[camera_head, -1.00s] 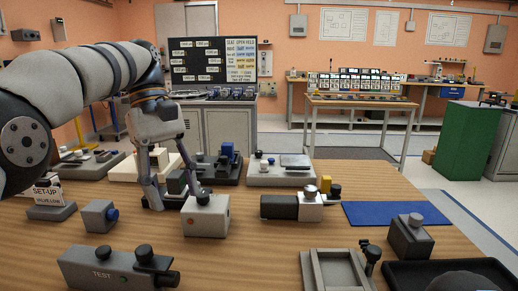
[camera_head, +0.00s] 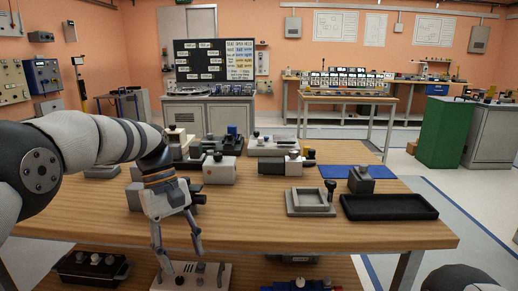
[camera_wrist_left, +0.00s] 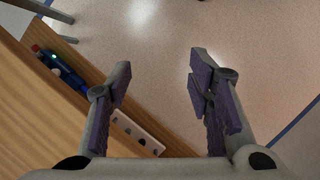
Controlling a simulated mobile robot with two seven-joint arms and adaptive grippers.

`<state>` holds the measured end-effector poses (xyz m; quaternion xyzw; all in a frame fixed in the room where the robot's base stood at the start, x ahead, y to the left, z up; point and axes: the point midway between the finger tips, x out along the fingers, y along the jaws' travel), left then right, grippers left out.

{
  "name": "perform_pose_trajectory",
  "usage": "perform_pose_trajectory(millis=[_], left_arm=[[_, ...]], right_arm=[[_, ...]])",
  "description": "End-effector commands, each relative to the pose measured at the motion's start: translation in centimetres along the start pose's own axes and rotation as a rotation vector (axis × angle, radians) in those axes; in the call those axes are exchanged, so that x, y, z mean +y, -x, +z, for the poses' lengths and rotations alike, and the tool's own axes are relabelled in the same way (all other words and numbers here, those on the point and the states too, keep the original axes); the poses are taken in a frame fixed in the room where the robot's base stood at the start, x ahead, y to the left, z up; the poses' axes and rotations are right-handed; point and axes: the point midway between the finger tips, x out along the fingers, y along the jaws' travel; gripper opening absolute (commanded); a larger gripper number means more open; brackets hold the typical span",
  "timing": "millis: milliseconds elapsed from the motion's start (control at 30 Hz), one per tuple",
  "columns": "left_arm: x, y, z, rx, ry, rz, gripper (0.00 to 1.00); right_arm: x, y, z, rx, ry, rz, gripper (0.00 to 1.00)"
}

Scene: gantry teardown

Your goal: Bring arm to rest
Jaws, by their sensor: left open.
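My left gripper (camera_head: 178,245) hangs with its fingers down in front of the table's front edge, above the lower shelf. Its fingers are apart with nothing between them. In the left wrist view the open left gripper (camera_wrist_left: 160,75) has bare floor showing between its fingertips. My left arm comes in from the left over the table. My right gripper does not show.
The wooden table (camera_head: 330,232) carries several grey and white devices, a blue mat (camera_head: 348,172) and a black tray (camera_head: 390,207). Below, a white knobbed block (camera_head: 212,275) sits on the lower shelf. Open floor (camera_wrist_left: 265,45) lies beyond the shelf.

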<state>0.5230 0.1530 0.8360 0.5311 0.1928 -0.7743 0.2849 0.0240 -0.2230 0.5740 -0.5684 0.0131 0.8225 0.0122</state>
Motion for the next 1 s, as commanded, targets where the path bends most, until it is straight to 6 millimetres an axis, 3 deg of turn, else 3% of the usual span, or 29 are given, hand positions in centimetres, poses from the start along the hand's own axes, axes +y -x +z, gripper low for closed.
perform_pose_trajectory(millis=[167, 267, 300, 400, 500, 600, 700, 833, 1000], left_arm=[[-4.2, -12.1, -1.8, 0.035, -0.06, -0.042, 0.47], [-8.7, -19.5, -1.1, 0.066, -0.126, -0.076, 0.47], [-10.8, -22.2, -0.3, 0.078, -0.157, -0.092, 0.47], [-16.9, -27.9, 2.9, 0.102, -0.251, -0.131, 0.47], [-23.2, -31.4, 7.6, 0.12, -0.362, -0.165, 0.47], [-28.8, -32.7, 12.9, 0.131, -0.474, -0.187, 0.47], [-32.5, -32.2, 17.2, 0.137, -0.561, -0.196, 0.47], [-34.7, -31.3, 20.2, 0.142, -0.624, -0.197, 0.47], [-35.0, -31.1, 20.6, 0.143, -0.635, -0.198, 0.47]], right_arm=[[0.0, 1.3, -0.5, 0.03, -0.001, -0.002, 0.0], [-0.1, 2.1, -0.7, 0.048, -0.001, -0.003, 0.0], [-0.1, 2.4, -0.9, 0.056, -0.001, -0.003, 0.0], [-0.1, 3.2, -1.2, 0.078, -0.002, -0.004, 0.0], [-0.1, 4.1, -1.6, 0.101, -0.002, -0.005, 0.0], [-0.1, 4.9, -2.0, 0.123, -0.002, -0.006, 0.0], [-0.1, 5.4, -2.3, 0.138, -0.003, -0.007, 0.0], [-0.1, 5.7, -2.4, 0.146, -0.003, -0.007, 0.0], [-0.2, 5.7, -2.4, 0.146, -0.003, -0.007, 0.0]])
